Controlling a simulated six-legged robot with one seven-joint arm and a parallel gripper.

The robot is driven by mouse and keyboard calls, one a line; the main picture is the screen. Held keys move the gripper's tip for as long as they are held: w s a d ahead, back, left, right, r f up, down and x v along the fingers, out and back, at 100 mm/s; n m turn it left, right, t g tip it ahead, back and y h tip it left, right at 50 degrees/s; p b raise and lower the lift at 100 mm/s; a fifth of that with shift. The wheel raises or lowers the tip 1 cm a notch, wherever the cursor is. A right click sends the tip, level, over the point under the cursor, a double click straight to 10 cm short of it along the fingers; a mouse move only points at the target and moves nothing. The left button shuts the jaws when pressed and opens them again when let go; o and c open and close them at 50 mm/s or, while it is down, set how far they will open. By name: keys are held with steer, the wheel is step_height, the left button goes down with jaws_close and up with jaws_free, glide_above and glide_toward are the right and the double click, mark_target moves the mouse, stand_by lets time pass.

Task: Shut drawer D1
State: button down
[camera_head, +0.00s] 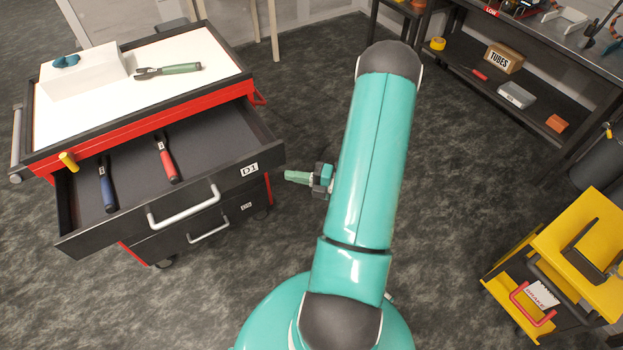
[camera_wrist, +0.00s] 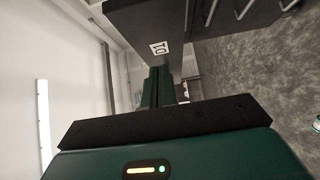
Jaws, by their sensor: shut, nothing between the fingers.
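Drawer D1 (camera_head: 225,132) is the top drawer of a red and black tool cart and stands pulled well out. Its front has a silver bar handle (camera_head: 183,207) and a white D1 label (camera_head: 250,170). A blue-handled tool (camera_head: 106,184) and a red-handled tool (camera_head: 166,160) lie inside. My gripper (camera_head: 288,177) is shut and empty, just right of the drawer front's label end. In the wrist view its green fingers (camera_wrist: 157,88) point toward the dark drawer front (camera_wrist: 148,22), near the D1 label (camera_wrist: 160,48). I cannot tell whether they touch it.
A lower drawer (camera_head: 205,232) looks shut under D1. A white box (camera_head: 85,72) and a green-handled tool (camera_head: 168,70) lie on the cart top. A yellow cart (camera_head: 580,255) stands at right, a dark shelf bench (camera_head: 520,85) behind. Carpet between them is clear.

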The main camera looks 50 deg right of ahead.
mark_target(266, 162)
steer(key=w, duration=0.6)
steer(key=shift+w+d, duration=0.1)
steer(key=shift+w, duration=0.05)
